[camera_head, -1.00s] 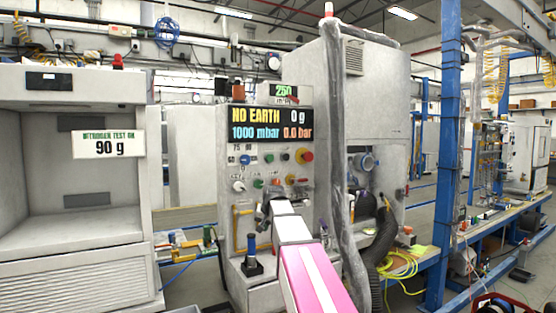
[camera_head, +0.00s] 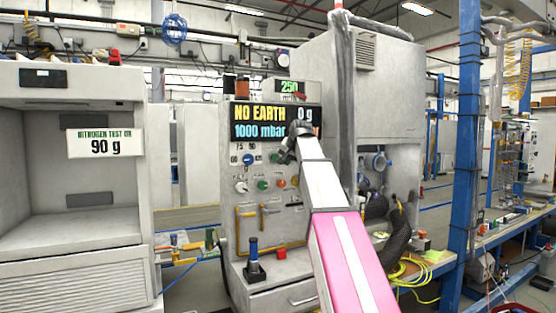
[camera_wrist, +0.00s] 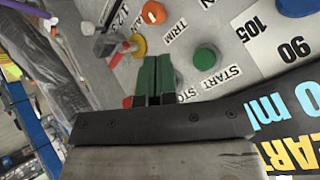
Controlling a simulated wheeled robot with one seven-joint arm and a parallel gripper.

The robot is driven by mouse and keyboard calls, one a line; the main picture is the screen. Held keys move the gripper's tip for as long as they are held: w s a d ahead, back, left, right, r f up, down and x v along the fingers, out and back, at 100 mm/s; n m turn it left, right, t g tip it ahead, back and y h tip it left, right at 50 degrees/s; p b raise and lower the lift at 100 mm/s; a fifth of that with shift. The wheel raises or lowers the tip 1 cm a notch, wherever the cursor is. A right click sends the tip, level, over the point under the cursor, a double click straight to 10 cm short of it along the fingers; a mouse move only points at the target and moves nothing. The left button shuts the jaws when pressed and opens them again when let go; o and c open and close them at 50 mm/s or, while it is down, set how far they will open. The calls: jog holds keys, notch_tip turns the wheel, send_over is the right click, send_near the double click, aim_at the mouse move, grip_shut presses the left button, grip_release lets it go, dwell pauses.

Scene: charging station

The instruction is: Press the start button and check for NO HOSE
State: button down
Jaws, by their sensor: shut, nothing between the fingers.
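The panel display (camera_head: 258,114) reads NO EARTH in yellow and 1000 mbar in blue. My forearm and gripper cover part of its lower right. My gripper (camera_head: 285,152) is in front of the panel, just below the display. In the wrist view its two dark green fingers (camera_wrist: 154,76) are together and empty. A round green button (camera_wrist: 205,58) with a START label (camera_wrist: 220,77) beside it lies right of the fingertips, apart from them in the picture. Depth to the panel is hard to tell. A partly hidden label beginning STO is beside the fingers.
Other knobs surround the gripper, including a blue knob (camera_head: 248,159) and a green one (camera_head: 262,184). A dark-blue handle (camera_head: 254,262) stands on the lower ledge. A white cabinet (camera_head: 75,235) with a 90 g sign is left. Black hoses (camera_head: 392,243) hang at right.

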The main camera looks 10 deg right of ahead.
dwell(0.3)
jog(key=w+a, duration=0.2)
jog(key=w, duration=0.6)
jog(key=shift+w+a, duration=0.2)
jog(key=shift+a, duration=0.15)
jog(key=shift+w, duration=0.2)
dwell(1.8)
jog(key=shift+w+a, duration=0.15)
jog(key=shift+w, duration=0.05)
jog(key=shift+w+a, duration=0.15)
jog(key=shift+w, duration=0.3)
dwell(0.8)
jog(key=shift+s, duration=0.15)
jog(key=shift+s+d, duration=0.25)
jog(key=shift+s, duration=0.45)
jog(key=shift+s+d, duration=0.25)
jog(key=shift+s, duration=0.55)
jog(key=shift+s+d, duration=0.3)
jog(key=shift+s, duration=0.5)
jog(key=shift+s+d, duration=0.25)
jog(key=shift+s, duration=0.55)
